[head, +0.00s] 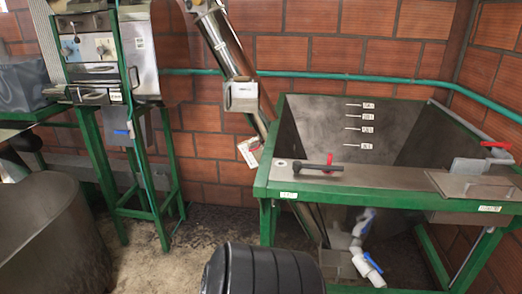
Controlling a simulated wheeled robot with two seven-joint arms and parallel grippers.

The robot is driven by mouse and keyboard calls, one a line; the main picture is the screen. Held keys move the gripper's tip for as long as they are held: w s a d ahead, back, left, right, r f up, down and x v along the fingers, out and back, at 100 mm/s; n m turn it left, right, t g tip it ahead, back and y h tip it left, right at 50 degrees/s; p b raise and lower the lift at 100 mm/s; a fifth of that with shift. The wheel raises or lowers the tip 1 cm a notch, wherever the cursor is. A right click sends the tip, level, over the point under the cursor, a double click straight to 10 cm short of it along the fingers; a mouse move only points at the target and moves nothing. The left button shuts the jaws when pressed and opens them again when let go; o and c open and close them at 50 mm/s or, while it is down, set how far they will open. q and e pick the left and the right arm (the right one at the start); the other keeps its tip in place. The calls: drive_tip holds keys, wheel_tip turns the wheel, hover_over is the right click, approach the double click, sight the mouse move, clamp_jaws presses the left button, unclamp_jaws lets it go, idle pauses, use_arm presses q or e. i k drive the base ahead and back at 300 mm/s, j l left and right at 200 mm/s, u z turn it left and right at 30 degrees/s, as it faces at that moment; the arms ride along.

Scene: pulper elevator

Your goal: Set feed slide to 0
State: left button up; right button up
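No part is plainly readable as the feed slide, and no scale with a 0 can be read. A grey metal hopper tank (400,130) in a green frame stands at the right. Neither of my grippers shows.
A slanted metal elevator tube (225,45) with a box-like fitting runs down behind the hopper. A grey drum (50,235) fills the lower left. A black ribbed object (262,270) stands at bottom centre. White pipes with blue valve handles (372,262) hang under the hopper. Bare floor (165,250) lies between.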

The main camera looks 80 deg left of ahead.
sight(256, 146)
drive_tip(key=u, duration=2.85)
